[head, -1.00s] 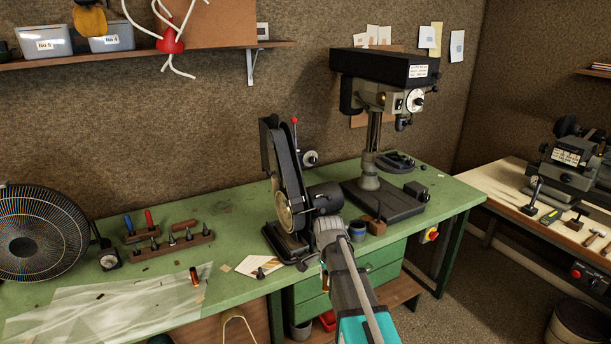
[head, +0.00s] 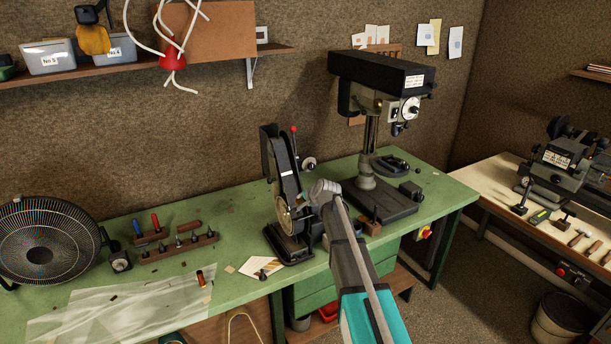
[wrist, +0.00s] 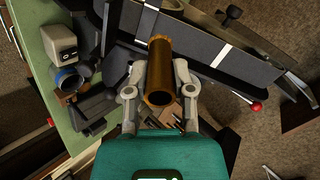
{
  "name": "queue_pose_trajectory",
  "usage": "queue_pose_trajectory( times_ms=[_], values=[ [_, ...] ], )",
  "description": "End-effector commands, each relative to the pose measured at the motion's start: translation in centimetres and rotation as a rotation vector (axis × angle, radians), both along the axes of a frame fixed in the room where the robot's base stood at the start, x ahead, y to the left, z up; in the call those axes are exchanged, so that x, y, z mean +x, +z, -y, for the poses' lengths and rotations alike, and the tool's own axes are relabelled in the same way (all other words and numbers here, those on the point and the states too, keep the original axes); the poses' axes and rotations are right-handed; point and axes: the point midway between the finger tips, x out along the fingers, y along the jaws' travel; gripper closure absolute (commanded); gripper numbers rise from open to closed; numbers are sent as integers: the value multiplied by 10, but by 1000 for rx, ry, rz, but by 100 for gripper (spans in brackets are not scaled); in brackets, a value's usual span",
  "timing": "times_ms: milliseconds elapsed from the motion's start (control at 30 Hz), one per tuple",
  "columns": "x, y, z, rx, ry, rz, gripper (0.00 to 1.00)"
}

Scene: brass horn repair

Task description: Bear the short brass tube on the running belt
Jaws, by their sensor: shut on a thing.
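The short brass tube (wrist: 158,60) is between the two fingers of my gripper (wrist: 160,78) in the wrist view, its open end towards the camera. My gripper is shut on it. The tube's far end overlaps the dark belt (wrist: 215,60) with its white mark; I cannot tell whether they touch. In the head view the belt grinder (head: 287,180) stands upright on the green bench. The end of my arm is just right of it, and my fingers and the tube are hidden there. The stills do not show whether the belt runs.
A drill press (head: 375,80) stands behind and right on the green bench (head: 130,232). A fan (head: 40,245), a tool rack (head: 178,247), a plastic sheet (head: 110,310) and a small copper-coloured piece (head: 205,277) are left. A red-tipped lever (wrist: 255,105) sticks out beside the belt.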

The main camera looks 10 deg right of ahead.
Motion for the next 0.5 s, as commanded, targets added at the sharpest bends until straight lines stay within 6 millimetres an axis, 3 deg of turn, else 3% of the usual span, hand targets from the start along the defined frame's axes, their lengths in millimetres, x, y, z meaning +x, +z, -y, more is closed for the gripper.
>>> queue_pose_trajectory(
  times_ms=[33,200,500],
  values=[
    [11,16,2,12,-3,33,100],
    [28,38,5,36,-13,111,100],
    [32,42,6,44,-19,133,100]
  ],
)
